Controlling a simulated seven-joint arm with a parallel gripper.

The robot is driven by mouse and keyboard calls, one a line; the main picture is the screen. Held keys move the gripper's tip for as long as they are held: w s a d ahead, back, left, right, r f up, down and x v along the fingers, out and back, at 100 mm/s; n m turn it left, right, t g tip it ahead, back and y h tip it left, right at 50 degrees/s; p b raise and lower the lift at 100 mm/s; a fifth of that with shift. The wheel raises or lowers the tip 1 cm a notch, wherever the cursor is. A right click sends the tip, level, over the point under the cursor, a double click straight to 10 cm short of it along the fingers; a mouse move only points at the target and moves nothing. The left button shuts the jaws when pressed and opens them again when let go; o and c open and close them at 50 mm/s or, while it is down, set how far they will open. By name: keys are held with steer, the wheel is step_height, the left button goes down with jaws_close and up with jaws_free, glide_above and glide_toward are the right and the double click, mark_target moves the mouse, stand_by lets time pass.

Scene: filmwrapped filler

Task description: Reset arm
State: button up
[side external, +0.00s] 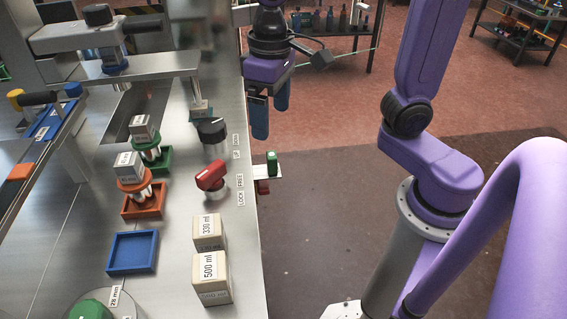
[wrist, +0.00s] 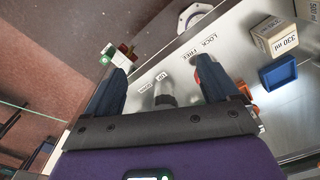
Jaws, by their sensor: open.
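My gripper (side external: 271,112) hangs fingers-down by the right edge of the metal bench in the side external view, near the black knob. Its two dark blue fingers are spread apart with nothing between them. In the wrist view my gripper (wrist: 161,82) also shows open and empty, with a grey cylindrical knob post (wrist: 164,93) seen between the fingers. I see no contact between the fingers and anything.
On the bench stand a black knob (side external: 211,131), a red knob (side external: 211,176), 330 ml (side external: 208,232) and 500 ml (side external: 211,278) blocks, an empty blue tray (side external: 132,252), and orange (side external: 142,206) and green (side external: 154,163) holders with labelled blocks. A green button (side external: 272,163) juts past the edge.

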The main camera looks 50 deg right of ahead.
steer(key=s+d+f+n, duration=0.3)
steer(key=s+d+n, duration=0.1)
steer(key=s, duration=0.3)
steer(key=s+d+f+n, duration=0.4)
steer(key=s+n, duration=0.1)
steer(key=s, duration=0.2)
steer(key=shift+s+f+n, duration=0.15)
steer(key=shift+s+n, duration=0.15)
